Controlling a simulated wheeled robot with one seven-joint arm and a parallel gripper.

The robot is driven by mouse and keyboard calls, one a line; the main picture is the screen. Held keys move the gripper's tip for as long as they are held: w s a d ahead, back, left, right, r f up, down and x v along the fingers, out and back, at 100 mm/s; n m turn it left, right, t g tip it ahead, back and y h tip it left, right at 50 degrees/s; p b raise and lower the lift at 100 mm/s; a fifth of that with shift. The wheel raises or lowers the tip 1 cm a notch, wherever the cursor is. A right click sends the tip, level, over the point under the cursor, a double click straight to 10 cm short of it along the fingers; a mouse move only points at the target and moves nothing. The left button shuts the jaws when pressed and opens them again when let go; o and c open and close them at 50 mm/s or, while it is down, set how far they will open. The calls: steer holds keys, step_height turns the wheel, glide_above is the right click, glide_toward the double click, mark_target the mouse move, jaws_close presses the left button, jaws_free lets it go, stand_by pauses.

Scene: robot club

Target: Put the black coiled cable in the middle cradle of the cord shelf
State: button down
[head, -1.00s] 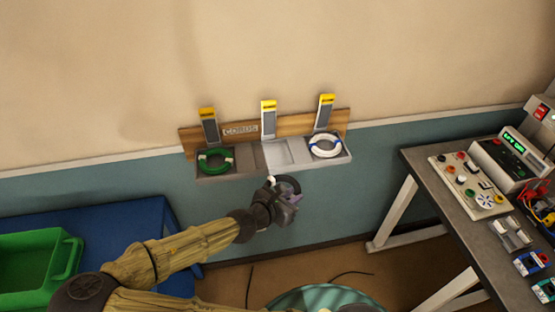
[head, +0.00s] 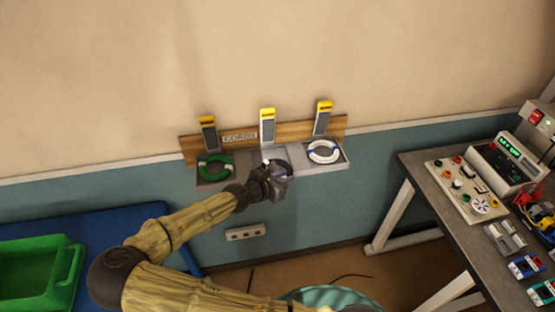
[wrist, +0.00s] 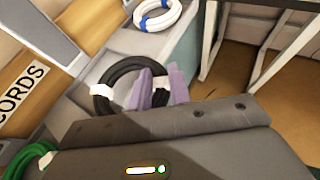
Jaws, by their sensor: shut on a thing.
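The cord shelf (head: 188,150) is a wooden board on the wall with grey cradles and a "CORDS" label. The left cradle holds a green coil (head: 215,167) and the right cradle holds a white coil with blue bands (head: 323,151). My gripper (wrist: 160,90) is shut on the black coiled cable (wrist: 103,84), with its purple fingers across the coil's near right side. The cable has white ties. In the head view my gripper (head: 278,174) is in front of the middle cradle and hides most of it. I cannot tell whether the cable touches the cradle floor.
Yellow-topped uprights (head: 267,127) stand behind each cradle. A workbench (head: 440,180) with instruments is at the right. A green bin (head: 35,270) sits on a blue table (head: 120,228) at the lower left. A socket strip (head: 245,232) is on the wall below the shelf.

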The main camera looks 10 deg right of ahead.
mark_target(278, 163)
steer(key=shift+w+p, duration=0.35)
steer(key=shift+w, duration=1.6)
steer(key=shift+w+d+r, duration=0.1)
steer(key=shift+w, duration=0.15)
steer(key=w+p, duration=0.1)
steer(key=w+f+p, duration=0.1)
steer(key=w, duration=0.1)
steer(key=shift+w, duration=0.3)
steer(key=shift+f, duration=0.35)
steer(key=shift+f, duration=0.1)
steer(key=c, duration=1.3)
jaws_free()
steer(key=shift+s, duration=0.1)
